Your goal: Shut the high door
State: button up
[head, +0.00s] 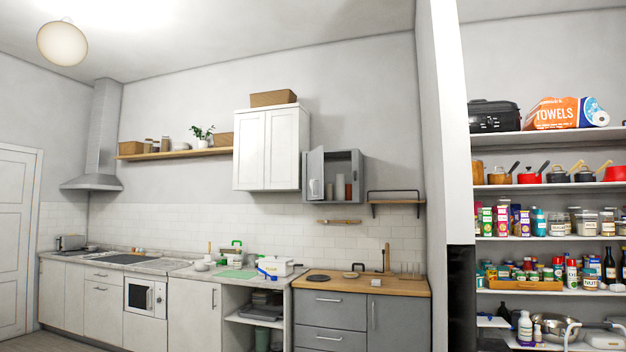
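A small grey wall cabinet (356,166) hangs high on the back wall, right of the middle of the head view. Its door (315,172) stands open, swung out from the cabinet's left side. Inside, a reddish-brown item (348,191) and pale items, perhaps glasses, stand on the cabinet floor. They are too small to make out well. The white double-door wall cabinet (266,150) to its left has its doors shut. My gripper does not show in this view.
Below the grey cabinet is a wooden-topped counter (410,286) with grey drawers. A small shelf (395,201) hangs right of the cabinet. A wall end (447,130) stands between it and stocked pantry shelves (550,185). A white container (275,266) sits on the counter.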

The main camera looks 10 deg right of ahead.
aim_at(315, 158)
jog(key=i+l+z, duration=0.4)
jog(key=i+l, duration=0.15)
jog(key=i, duration=0.3)
jog(key=i+l, duration=0.2)
jog(key=i, duration=0.2)
jog(key=i+l, duration=0.15)
jog(key=i, duration=0.3)
jog(key=i+l+z, duration=0.1)
jog(key=i, duration=0.35)
jog(key=i+j+u, duration=0.25)
jog(key=i+u, duration=0.7)
jog(key=i, duration=0.3)
jog(key=i+l+u, duration=0.3)
jog(key=i+u, duration=0.2)
jog(key=i, duration=0.1)
